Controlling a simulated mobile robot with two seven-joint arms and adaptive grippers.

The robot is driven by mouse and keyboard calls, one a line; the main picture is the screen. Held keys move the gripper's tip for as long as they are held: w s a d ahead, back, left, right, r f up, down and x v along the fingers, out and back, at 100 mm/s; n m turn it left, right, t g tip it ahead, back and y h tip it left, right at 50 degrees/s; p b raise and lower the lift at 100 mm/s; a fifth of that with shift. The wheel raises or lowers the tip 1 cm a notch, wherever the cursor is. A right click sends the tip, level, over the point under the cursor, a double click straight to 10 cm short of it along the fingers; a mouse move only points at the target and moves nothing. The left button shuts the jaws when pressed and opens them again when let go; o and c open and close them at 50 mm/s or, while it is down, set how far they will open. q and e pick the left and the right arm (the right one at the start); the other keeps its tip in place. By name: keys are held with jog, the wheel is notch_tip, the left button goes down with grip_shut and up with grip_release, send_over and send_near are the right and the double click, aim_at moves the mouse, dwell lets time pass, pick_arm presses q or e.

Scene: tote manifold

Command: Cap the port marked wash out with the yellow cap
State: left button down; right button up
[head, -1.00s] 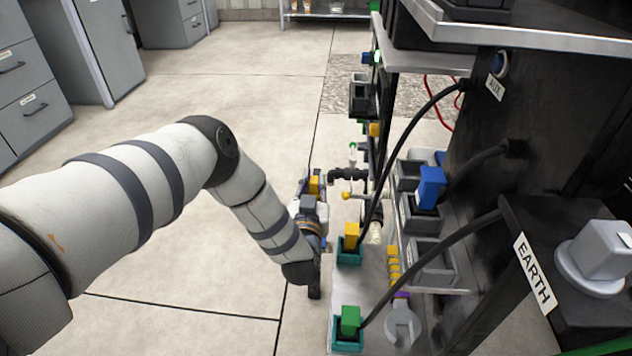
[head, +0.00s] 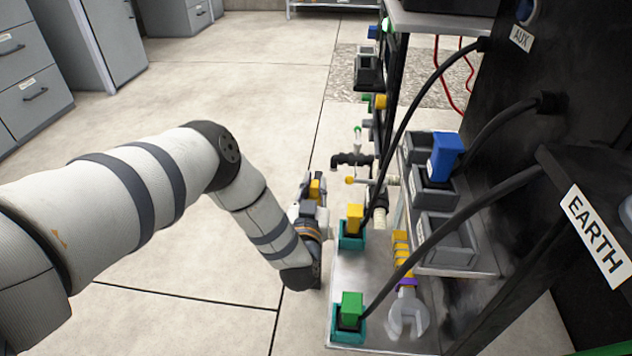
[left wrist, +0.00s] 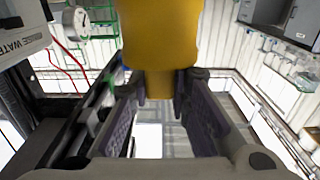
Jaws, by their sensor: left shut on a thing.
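The yellow cap (left wrist: 160,40) fills the top middle of the left wrist view, with its narrower lower end between my two fingers. My left gripper (left wrist: 160,88) is shut on it. In the head view my left gripper (head: 313,192) is low beyond the wrist, left of the rack, and a small patch of yellow shows at it. Dark piping with a small valve (head: 354,160) stands just to its right, apart from it. I cannot make out a wash out label or tell which port bears it. My right gripper is not in view.
Grey bins hold a blue plug (head: 445,155). An EARTH sign (head: 597,235) is at right. Open floor (head: 190,250) lies left.

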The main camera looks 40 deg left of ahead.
pick_arm(q)
jog(key=shift+f+b, duration=1.3)
jog(key=shift+f, duration=1.2)
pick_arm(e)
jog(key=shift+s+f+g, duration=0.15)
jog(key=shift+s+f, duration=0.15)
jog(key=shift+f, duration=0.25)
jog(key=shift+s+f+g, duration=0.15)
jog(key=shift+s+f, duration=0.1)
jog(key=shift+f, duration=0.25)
pick_arm(q)
jog(key=c, duration=1.4)
grip_release()
jog(key=v, duration=0.7)
jog(key=shift+s+d, duration=0.15)
jog(key=shift+s, duration=0.1)
jog(key=shift+c, duration=0.6)
